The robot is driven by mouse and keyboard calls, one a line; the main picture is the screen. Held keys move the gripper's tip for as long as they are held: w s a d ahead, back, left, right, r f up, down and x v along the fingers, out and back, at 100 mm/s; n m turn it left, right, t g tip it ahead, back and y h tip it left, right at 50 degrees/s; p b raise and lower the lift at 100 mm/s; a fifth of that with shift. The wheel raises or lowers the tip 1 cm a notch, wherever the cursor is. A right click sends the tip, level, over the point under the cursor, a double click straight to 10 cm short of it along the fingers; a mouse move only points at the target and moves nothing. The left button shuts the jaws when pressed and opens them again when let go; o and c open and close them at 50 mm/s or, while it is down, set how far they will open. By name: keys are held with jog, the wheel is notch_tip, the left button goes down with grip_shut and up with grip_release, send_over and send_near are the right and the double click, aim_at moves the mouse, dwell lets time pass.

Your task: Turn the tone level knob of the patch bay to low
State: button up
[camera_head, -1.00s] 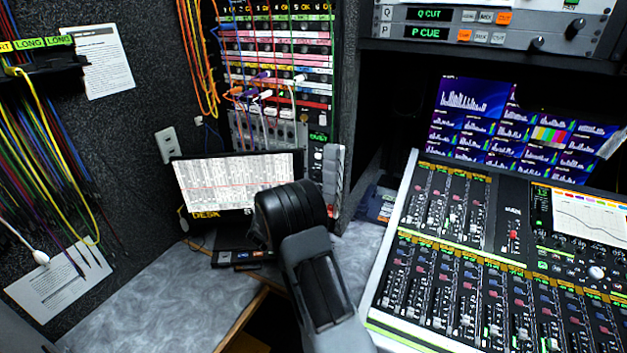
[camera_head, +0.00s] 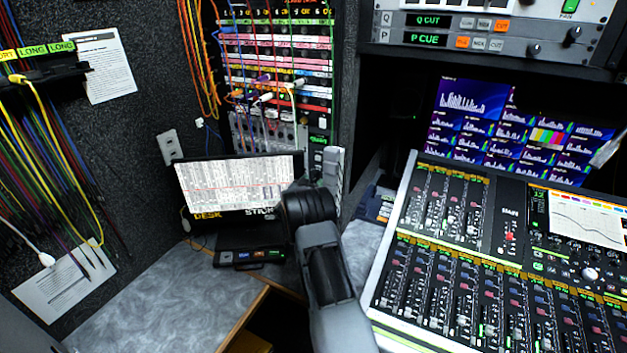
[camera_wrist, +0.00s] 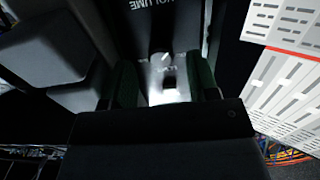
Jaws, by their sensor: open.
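The patch bay (camera_head: 278,70) is the tall rack with coloured strips and plugged cables in the head view. A narrow panel (camera_head: 318,155) with a green display and small controls sits at its lower right. Which control is the tone level knob cannot be told there. In the wrist view, a small pale knob-like part (camera_wrist: 160,58) on a dark panel lies between my fingers, near the word VOLUME; its setting is unreadable. My gripper (camera_wrist: 163,78) is open, its two dark green fingers on either side of a bright patch. In the head view my wrist hides the fingertips.
A screen (camera_head: 238,185) stands on the grey desk (camera_head: 180,280), with a small black box (camera_head: 248,257) before it. A mixing console (camera_head: 480,260) fills the right. Cables hang from the left wall. The desk's left part is clear.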

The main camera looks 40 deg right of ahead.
jog(key=shift+w+d, duration=0.35)
jog(key=shift+d, duration=0.3)
jog(key=shift+c, duration=0.5)
jog(key=c, duration=0.8)
jog(key=shift+n, duration=0.3)
jog(key=n, duration=0.3)
jog(key=shift+s+n, duration=0.1)
jog(key=shift+n, duration=0.2)
jog(key=shift+n+p, duration=0.3)
jog(key=shift+n, duration=2)
